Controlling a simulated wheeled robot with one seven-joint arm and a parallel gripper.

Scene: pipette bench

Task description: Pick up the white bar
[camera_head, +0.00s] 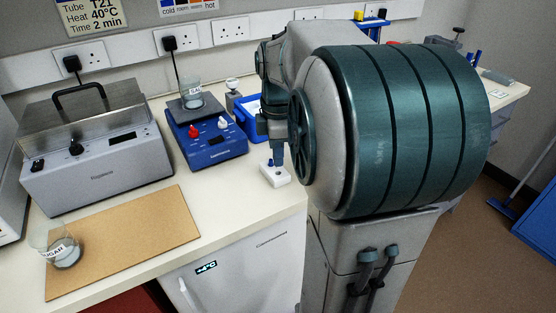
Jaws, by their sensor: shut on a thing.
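The gripper is shut on the white bar. The bar appears at or just above the bench surface; I cannot tell whether it touches. My large green and grey arm link hides what is behind it to the right.
A blue hotplate stirrer (210,148) with a beaker (191,94) stands left of the gripper. A blue tray (250,123) lies behind. A grey water bath (98,165), a brown board (135,235) and a sugar beaker (66,252) are further left. Bare bench lies near the front edge.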

